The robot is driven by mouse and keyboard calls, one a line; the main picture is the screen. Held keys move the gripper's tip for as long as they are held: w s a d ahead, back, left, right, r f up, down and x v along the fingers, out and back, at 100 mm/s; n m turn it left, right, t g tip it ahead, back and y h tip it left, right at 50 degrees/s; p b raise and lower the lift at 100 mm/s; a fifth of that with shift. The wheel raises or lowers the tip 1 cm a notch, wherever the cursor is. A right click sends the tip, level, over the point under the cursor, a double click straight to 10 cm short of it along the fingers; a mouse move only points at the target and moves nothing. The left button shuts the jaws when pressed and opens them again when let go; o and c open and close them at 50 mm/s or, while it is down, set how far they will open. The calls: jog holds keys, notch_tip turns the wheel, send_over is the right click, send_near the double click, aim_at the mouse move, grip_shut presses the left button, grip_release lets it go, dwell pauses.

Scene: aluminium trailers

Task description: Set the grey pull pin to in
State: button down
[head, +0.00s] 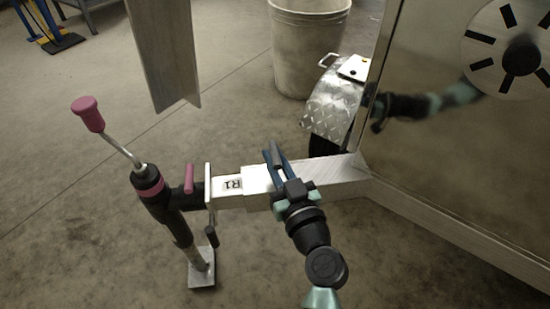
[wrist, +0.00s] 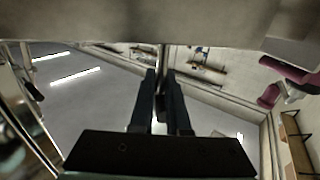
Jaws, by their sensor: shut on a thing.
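My gripper (head: 273,157) has its blue fingers over the pale metal drawbar (head: 325,176) marked R1, in the head view. The fingers are shut on a small grey piece, which looks like the grey pull pin (head: 277,151). In the wrist view, my gripper (wrist: 162,78) shows two dark fingers with a thin grey rod, the pin (wrist: 161,62), between them. The pin's far end and its seat are hidden, so I cannot tell how deep it sits.
A jack with a pink crank knob (head: 88,112), a pink handle (head: 189,178) and a foot plate (head: 201,268) stands at the drawbar's left end. A diamond-plate fender (head: 332,104), a bin (head: 308,50) and the shiny trailer wall (head: 450,150) lie behind and right.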

notch_tip(320, 180, down, 3)
jog(key=b, duration=0.2)
jog(key=shift+f+b, duration=0.1)
jog(key=shift+b, duration=0.3)
jog(key=c, duration=0.9)
grip_release()
jog(key=shift+s, duration=0.1)
jog(key=p+v, duration=0.2)
jog(key=v, duration=1)
jog(key=shift+s+d, duration=0.2)
jog(key=shift+s, duration=0.15)
